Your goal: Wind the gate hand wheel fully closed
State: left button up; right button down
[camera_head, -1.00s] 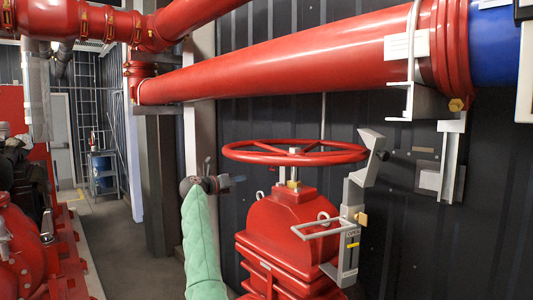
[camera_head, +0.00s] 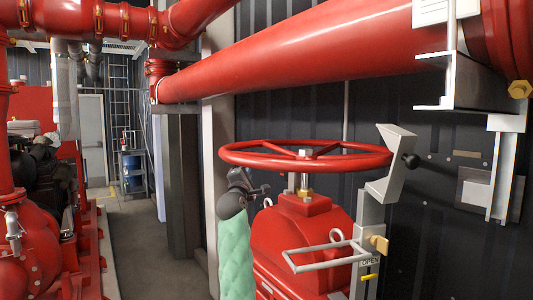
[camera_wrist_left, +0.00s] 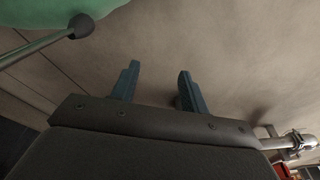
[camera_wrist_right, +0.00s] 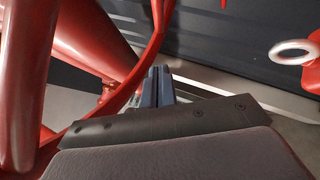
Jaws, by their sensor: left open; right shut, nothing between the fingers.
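The red gate hand wheel (camera_head: 305,147) lies level on a brass-nutted stem above the red valve body (camera_head: 305,238). My right gripper (camera_head: 266,188), on a green-sleeved arm, is below the wheel's near left rim. In the right wrist view its shut, empty fingers (camera_wrist_right: 158,84) are close beside a curved red bar of the wheel (camera_wrist_right: 145,62); contact cannot be told. My left gripper (camera_wrist_left: 157,88) is open and empty over bare floor in the left wrist view. It is not seen in the head view.
A grey bracket (camera_head: 392,165) with a black knob (camera_head: 411,160) stands at the wheel's right edge. A grey handle-like frame (camera_head: 325,257) juts out in front of the valve. A large red pipe (camera_head: 300,60) runs above. Floor at left is clear (camera_head: 140,240).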

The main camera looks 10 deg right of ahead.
pick_arm(q)
jog(key=s+a+f+p, duration=0.1)
jog(key=s+p, duration=0.1)
jog(key=s, duration=0.3)
jog(key=s+a+f+p, duration=0.2)
jog(key=s+p, duration=0.1)
jog(key=s, duration=0.3)
jog(key=s+a+f+g+p, duration=0.1)
jog(key=s+p, duration=0.1)
jog(key=s, duration=0.3)
jog(key=shift+s+a+f+p, duration=0.15)
jog(key=shift+s+f+p, duration=0.15)
jog(key=shift+s+p, duration=0.1)
pick_arm(e)
jog(key=w+d+r, duration=0.4)
jog(key=w+d, duration=0.3)
jog(key=w, duration=0.2)
jog(key=shift+d+r, duration=0.35)
jog(key=shift+d, duration=0.05)
pick_arm(q)
jog(key=shift+w, duration=0.15)
